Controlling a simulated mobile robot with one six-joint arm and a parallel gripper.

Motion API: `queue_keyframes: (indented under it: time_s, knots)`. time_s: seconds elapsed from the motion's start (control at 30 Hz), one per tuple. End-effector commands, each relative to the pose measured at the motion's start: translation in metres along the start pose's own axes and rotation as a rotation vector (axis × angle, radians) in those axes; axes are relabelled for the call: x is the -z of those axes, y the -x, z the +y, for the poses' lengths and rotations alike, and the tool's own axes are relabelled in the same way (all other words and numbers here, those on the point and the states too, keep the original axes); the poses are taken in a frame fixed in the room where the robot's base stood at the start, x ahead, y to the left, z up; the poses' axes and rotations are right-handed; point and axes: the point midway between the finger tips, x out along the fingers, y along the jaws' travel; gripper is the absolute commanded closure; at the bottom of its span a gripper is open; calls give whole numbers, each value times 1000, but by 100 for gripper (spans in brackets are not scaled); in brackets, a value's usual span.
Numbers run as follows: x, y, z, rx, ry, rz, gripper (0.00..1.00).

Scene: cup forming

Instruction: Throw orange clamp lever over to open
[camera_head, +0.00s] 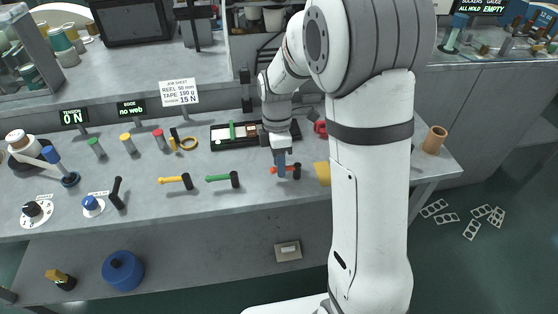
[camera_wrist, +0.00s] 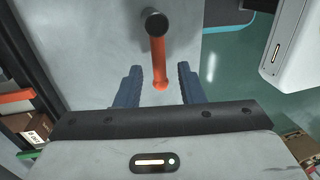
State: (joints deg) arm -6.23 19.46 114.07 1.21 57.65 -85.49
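The orange clamp lever (camera_head: 274,169) lies near the front of the grey bench, its orange arm pointing left from a black upright end (camera_head: 297,171). In the wrist view the orange lever (camera_wrist: 158,62) runs from the black round end at the top down to a rounded tip between my fingers. My gripper (camera_head: 281,172) is over the lever. In the wrist view my gripper (camera_wrist: 158,86) is open, with one dark blue finger on each side of the lever's tip and gaps on both sides. Whether the fingers reach down to the lever's height is unclear.
A green lever (camera_head: 218,178) and a yellow lever (camera_head: 171,180) lie in a row to the left. A black tray (camera_head: 220,145) is behind them. A yellow piece (camera_head: 322,173) lies just right of the orange lever.

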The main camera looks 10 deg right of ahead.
Motion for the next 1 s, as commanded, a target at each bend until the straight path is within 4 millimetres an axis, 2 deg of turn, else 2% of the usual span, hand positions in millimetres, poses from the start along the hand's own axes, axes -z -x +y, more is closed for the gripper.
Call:
queue_keyframes:
  time_s: [0.27,0.6,0.7,1.0]
  knots:
    - [0,6,0,-1,-1,0,65]
    - [0,61,1,-3,-1,0,65]
    - [0,71,1,-2,-1,0,65]
    - [0,78,0,0,-1,0,65]
